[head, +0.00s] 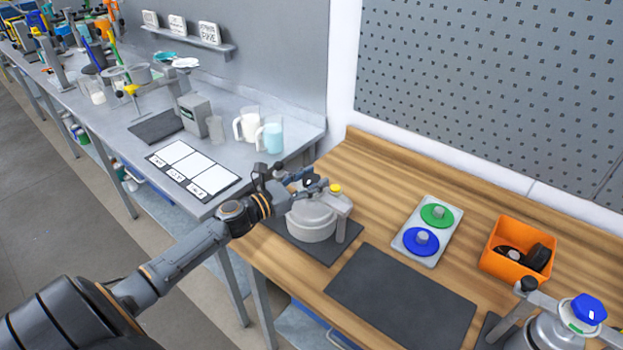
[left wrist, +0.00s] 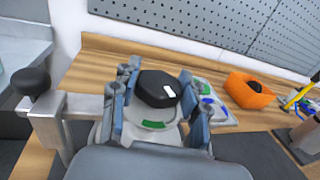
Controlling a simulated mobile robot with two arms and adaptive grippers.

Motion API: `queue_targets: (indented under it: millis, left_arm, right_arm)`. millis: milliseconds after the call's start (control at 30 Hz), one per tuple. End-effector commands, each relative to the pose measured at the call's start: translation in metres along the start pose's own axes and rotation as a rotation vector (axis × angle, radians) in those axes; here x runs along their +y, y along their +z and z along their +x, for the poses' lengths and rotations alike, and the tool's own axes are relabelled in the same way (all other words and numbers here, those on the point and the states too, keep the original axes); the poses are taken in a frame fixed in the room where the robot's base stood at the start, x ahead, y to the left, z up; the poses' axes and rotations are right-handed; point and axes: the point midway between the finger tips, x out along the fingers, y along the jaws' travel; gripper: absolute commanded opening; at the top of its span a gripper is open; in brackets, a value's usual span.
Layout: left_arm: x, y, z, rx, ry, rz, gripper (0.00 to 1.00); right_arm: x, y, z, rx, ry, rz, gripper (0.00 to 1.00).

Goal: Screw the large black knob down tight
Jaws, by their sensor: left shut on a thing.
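The large black knob (left wrist: 158,88) has a white mark on top and shows between the fingers in the left wrist view. A green mark (left wrist: 154,124) shows on the pale part just below it. My left gripper (left wrist: 156,100) is shut on the knob, one finger on each side. In the head view my left gripper (head: 302,181) is over the round grey drum (head: 311,219), which stands on a dark mat; the arm and fingers hide the knob there. Whether the knob sits fully down cannot be told. My right gripper is not in view.
A metal bracket with a black ball (left wrist: 32,82) stands close left of the gripper. On the wooden bench are an empty dark mat (head: 401,289), a tray with green and blue discs (head: 428,254), an orange bin (head: 502,270) and another device with a blue knob (head: 588,308).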

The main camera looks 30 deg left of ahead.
Motion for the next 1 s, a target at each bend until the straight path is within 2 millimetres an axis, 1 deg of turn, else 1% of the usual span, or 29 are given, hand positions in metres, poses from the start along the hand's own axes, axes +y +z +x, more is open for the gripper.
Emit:
queue_targets:
  millis: [33, 100, 400, 667, 1000]
  left_arm:
    - [0.003, -0.002, 0.001, -0.003, -0.035, 0.005, 0.13]
    - [0.003, -0.002, 0.001, -0.004, -0.087, 0.004, 0.13]
    - [0.001, 0.0, 0.001, -0.006, -0.253, 0.004, 0.13]
    - [0.001, 0.002, 0.001, -0.007, -0.312, 0.003, 0.13]
    - [0.001, 0.004, 0.001, -0.008, -0.319, 0.003, 0.13]
  right_arm:
    - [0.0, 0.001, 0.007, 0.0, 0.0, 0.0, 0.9]
    - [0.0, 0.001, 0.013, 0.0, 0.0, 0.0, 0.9]
    - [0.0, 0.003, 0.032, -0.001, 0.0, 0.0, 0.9]
    - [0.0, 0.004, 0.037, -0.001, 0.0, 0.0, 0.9]
    - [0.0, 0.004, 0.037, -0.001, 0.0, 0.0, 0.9]
